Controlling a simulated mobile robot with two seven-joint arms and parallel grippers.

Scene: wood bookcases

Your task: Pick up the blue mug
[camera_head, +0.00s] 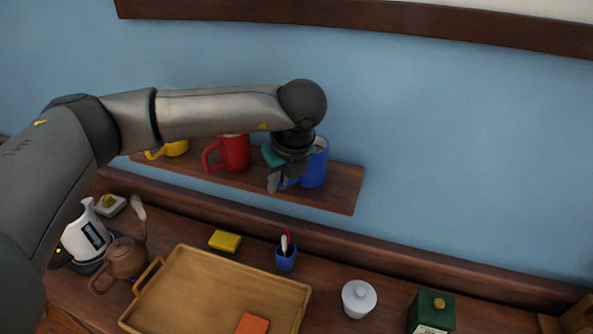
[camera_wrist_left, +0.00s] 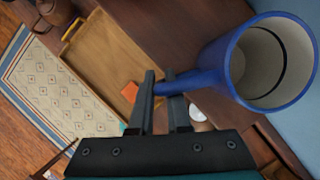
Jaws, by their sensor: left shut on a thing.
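The blue mug (camera_head: 315,167) is at the right part of the wooden wall shelf (camera_head: 340,190) in the head view. It shows large at the right of the left wrist view (camera_wrist_left: 211,62), its open top and pale inside facing the camera. My left gripper (camera_head: 274,184) is at the mug's left side, and in the left wrist view (camera_wrist_left: 162,90) its two fingers are shut on the mug's handle. Whether the mug touches the shelf I cannot tell. My right gripper is in neither view.
A red mug (camera_head: 235,153) and a yellow mug (camera_head: 175,148) stand left on the shelf.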

